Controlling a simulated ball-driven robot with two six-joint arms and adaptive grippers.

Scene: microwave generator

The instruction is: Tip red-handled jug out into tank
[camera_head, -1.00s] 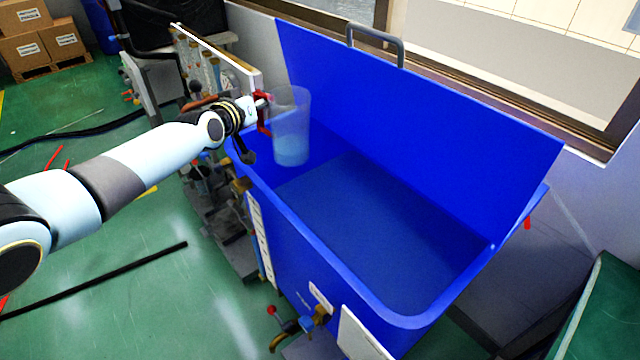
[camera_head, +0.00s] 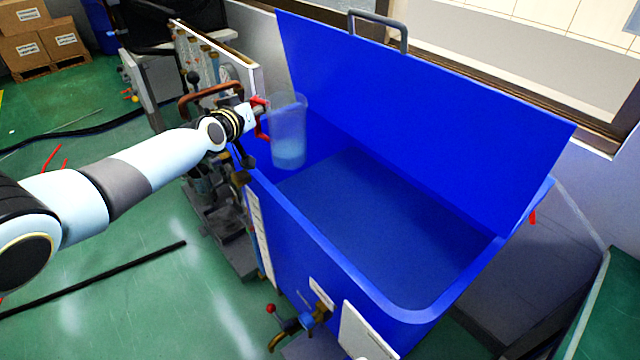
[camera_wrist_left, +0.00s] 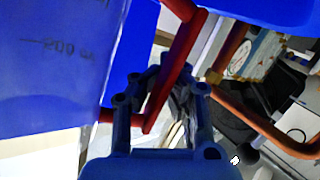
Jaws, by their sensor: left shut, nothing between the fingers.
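The clear jug (camera_head: 288,130) with a red handle (camera_head: 261,122) hangs upright over the left end of the open blue tank (camera_head: 375,290), with pale bluish liquid in its bottom. My left gripper (camera_head: 255,108) is at the handle, left of the jug. In the left wrist view, the red handle (camera_wrist_left: 178,70) crosses in front of the gripper's fingers (camera_wrist_left: 160,85), which are shut. Whether they grip the handle is unclear. Jug markings (camera_wrist_left: 60,48) show at the left there. The tank floor looks dark blue. My right gripper is not seen.
The tank's raised blue lid (camera_head: 430,100) with a grey handle (camera_head: 378,28) stands behind the opening. Pipes and a panel (camera_head: 215,60) crowd the tank's left end. A tap (camera_head: 300,320) sticks out at the front. A black bar (camera_head: 100,278) lies on the green floor.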

